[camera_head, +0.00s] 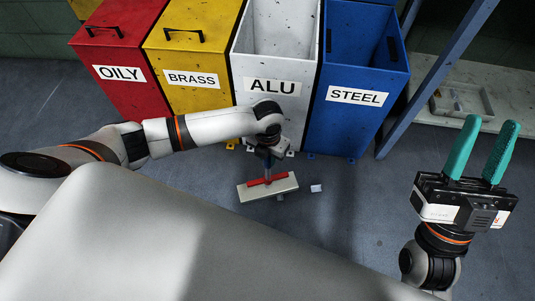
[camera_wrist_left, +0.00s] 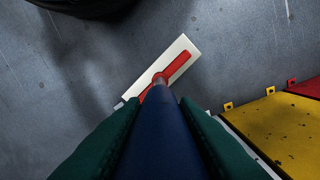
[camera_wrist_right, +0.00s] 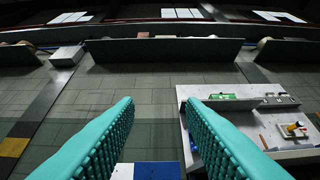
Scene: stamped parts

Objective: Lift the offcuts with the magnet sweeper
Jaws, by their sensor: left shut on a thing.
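The magnet sweeper's pale flat head (camera_head: 253,192) with a red bar is low over the floor, in front of the ALU and STEEL bins. It cannot be told whether it touches the floor. My left gripper (camera_head: 268,152) is shut on its blue handle (camera_wrist_left: 160,140), which runs down to the head (camera_wrist_left: 184,52). A small pale offcut (camera_head: 316,188) lies on the floor right of the head. Another small grey piece (camera_head: 280,197) shows at the head's front edge, partly hidden. My right gripper (camera_head: 491,124) is open and empty, raised at the right.
Red OILY (camera_head: 118,98) and yellow BRASS (camera_head: 190,97) bins have lids on. White ALU (camera_head: 272,108) and blue STEEL (camera_head: 355,125) bins are open-topped. A blue rack post (camera_head: 433,85) and a low shelf with a tray (camera_head: 468,102) stand right. The floor around the head is mostly clear.

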